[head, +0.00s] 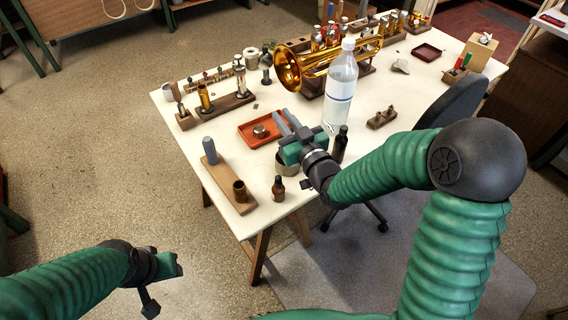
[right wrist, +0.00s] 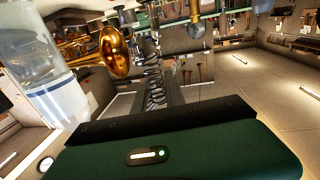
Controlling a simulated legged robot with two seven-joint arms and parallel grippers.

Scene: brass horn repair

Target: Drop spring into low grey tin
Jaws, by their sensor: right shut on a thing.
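My right gripper (head: 284,124) is over the near part of the white table, its fingers shut on a spring. The dark coiled spring (right wrist: 155,85) shows between the fingers in the right wrist view; in the head view I cannot make it out. A low grey tin (head: 286,168) stands on the table just below the right gripper, partly hidden by it. My left gripper (head: 168,284) is low at the left, away from the table, with its fingers apart and empty.
A red tray (head: 253,141) with a small round metal piece lies beside the gripper. A clear bottle (head: 340,88), a dark bottle (head: 340,145) and a small brown bottle (head: 278,189) stand close by. A brass horn (head: 300,68) lies behind. A wooden block (head: 228,184) is at the near left.

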